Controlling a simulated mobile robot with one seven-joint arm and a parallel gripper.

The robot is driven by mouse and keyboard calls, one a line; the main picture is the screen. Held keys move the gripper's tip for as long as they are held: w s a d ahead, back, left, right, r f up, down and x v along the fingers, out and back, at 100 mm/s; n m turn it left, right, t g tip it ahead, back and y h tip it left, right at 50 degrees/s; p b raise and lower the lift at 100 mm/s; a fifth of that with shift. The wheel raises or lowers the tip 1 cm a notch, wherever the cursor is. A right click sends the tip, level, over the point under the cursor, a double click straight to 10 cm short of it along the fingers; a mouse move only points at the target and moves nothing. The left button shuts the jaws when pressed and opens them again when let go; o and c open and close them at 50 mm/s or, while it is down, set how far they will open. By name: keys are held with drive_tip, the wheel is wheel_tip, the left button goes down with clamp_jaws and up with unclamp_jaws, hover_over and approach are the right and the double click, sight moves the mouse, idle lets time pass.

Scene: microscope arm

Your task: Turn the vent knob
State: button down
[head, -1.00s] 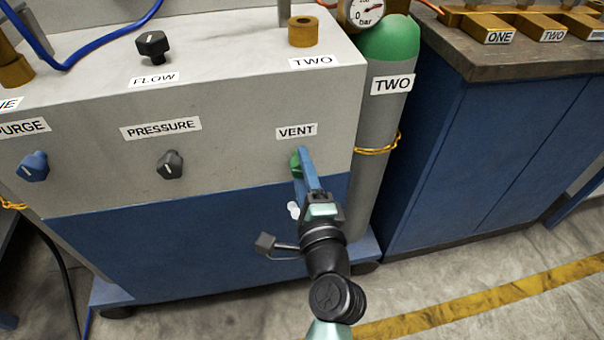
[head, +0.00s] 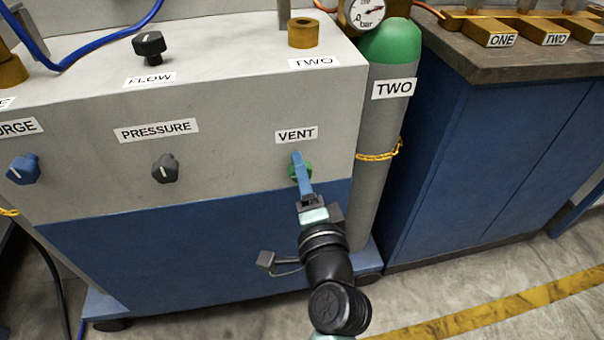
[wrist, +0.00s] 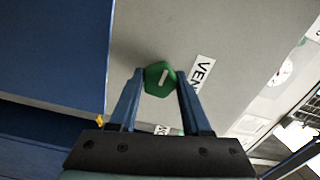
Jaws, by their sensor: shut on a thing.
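The green vent knob (head: 293,172) sits on the grey front panel just below the VENT label (head: 296,134). In the head view my gripper (head: 301,166) covers part of it. In the wrist view the knob (wrist: 160,79) sits between my two blue fingertips (wrist: 160,76), and a white line marks its face. My gripper is shut on the knob, with a finger on each side. The VENT label (wrist: 202,72) lies beside the knob in the wrist view.
The grey pressure knob (head: 165,168) and blue purge knob (head: 24,169) are to the left on the same panel. The black flow knob (head: 149,45) is on top. A grey cylinder (head: 375,185) with a green shoulder stands close on the right, beside a blue cabinet (head: 470,160).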

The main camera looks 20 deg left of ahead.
drive_tip(key=shift+c, duration=1.8)
unclamp_jaws()
drive_tip(key=p+v, duration=0.1)
drive_tip(key=v, duration=1.2)
